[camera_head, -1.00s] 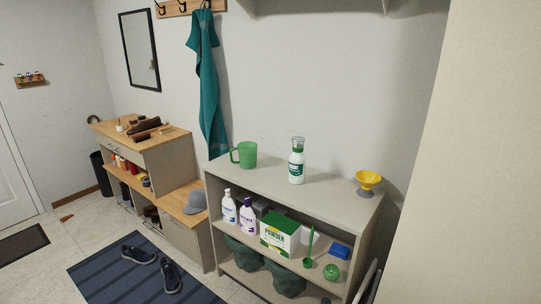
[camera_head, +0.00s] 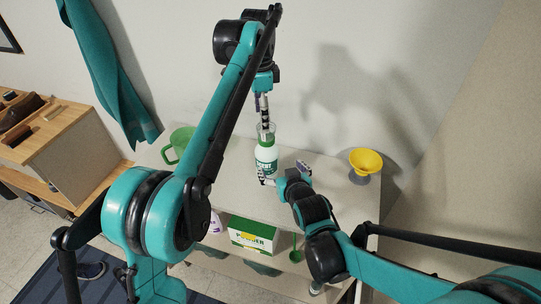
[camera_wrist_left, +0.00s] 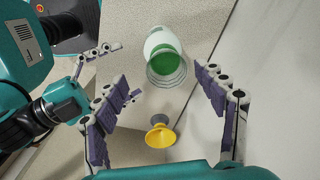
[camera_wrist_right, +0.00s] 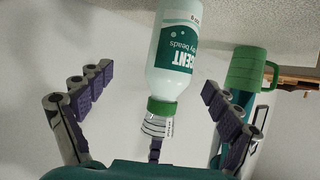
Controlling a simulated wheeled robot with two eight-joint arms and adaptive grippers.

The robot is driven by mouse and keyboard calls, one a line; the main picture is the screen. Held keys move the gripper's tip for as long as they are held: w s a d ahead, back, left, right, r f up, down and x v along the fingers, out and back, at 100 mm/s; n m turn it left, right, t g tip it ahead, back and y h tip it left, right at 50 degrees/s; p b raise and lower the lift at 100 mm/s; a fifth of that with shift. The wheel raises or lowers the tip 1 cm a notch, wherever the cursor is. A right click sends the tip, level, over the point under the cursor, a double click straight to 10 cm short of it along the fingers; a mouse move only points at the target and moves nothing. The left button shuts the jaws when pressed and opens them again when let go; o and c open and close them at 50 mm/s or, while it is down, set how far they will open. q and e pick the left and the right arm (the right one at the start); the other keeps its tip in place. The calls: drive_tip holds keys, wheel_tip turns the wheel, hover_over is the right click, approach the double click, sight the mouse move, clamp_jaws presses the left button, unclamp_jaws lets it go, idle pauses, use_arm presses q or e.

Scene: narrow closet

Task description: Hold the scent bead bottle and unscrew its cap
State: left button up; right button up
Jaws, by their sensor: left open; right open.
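The white scent bead bottle (camera_head: 266,157), with a green label, stands upright on the cabinet top. Its clear cap (camera_wrist_left: 167,68) over a green band shows from above in the left wrist view. My right gripper (camera_head: 284,174) is open at the bottle's front right side, low down. In the right wrist view the bottle (camera_wrist_right: 176,60) appears inverted between the spread fingers, apart from them.
A green mug (camera_head: 180,143) stands left of the bottle, partly behind my left arm. A powder box (camera_head: 252,236) and a green scoop (camera_head: 296,251) are on the shelf below. The wall is close behind.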

sight(268, 155)
use_arm(q)
drive_tip(key=shift+w+d+r+m, duration=0.1)
drive_tip(key=shift+w+d+m, duration=0.15)
drive_tip(key=shift+d+m, duration=0.25)
use_arm(e)
drive_tip(key=shift+w+a+r, duration=0.15)
drive_tip(key=shift+a+r, duration=0.1)
drive_tip(key=shift+a, duration=0.2)
use_arm(q)
drive_tip(key=shift+d, duration=0.1)
use_arm(e)
drive_tip(key=shift+w+a, duration=0.1)
drive_tip(key=shift+a, duration=0.25)
use_arm(q)
drive_tip(key=shift+w, duration=0.15)
use_arm(e)
drive_tip(key=shift+w+a+f, duration=0.1)
drive_tip(key=shift+w+a, duration=0.1)
drive_tip(key=shift+w, duration=0.1)
use_arm(q)
drive_tip(key=shift+w, duration=0.25)
use_arm(e)
drive_tip(key=x, duration=0.7)
drive_tip(key=shift+w+a, duration=0.1)
drive_tip(key=shift+w, duration=0.3)
